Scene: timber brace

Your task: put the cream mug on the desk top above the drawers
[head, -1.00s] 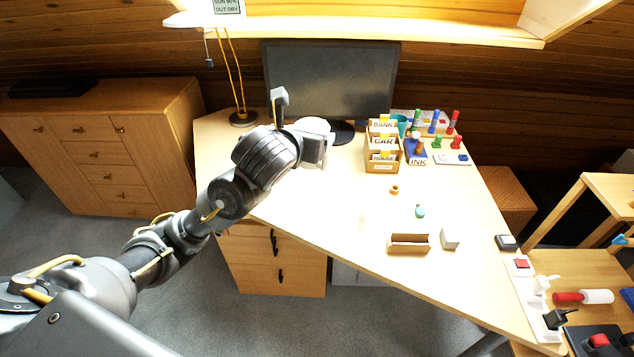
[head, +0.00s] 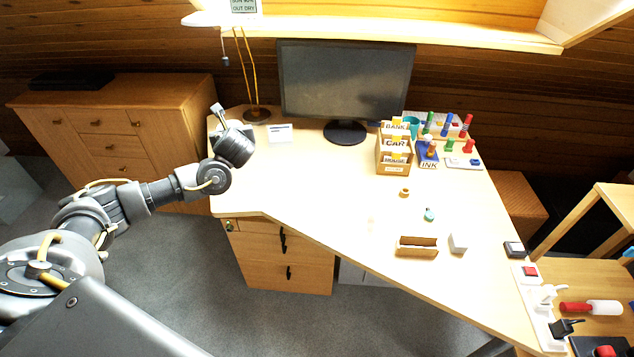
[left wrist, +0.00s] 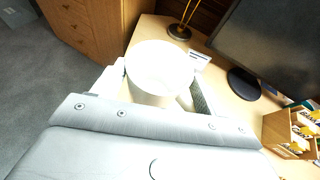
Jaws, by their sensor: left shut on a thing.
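The cream mug (left wrist: 150,75) is between the fingers of my left gripper (left wrist: 157,92) in the left wrist view, with its open top showing. In the head view my left gripper (head: 226,118) is over the far left corner of the desk top (head: 300,185), and its wrist mostly hides the mug. I cannot tell how high the mug is above the desk. The drawers (head: 287,262) are under the left part of the desk, nearer to me than the gripper. The desk top above them is bare. My right gripper is not in view.
A lamp base (head: 257,115) and a small white card (head: 279,134) are close to the gripper. The monitor (head: 345,80) stands at the back. A letter sorter (head: 394,155), ink stamps and an open wooden box (head: 416,247) are farther right.

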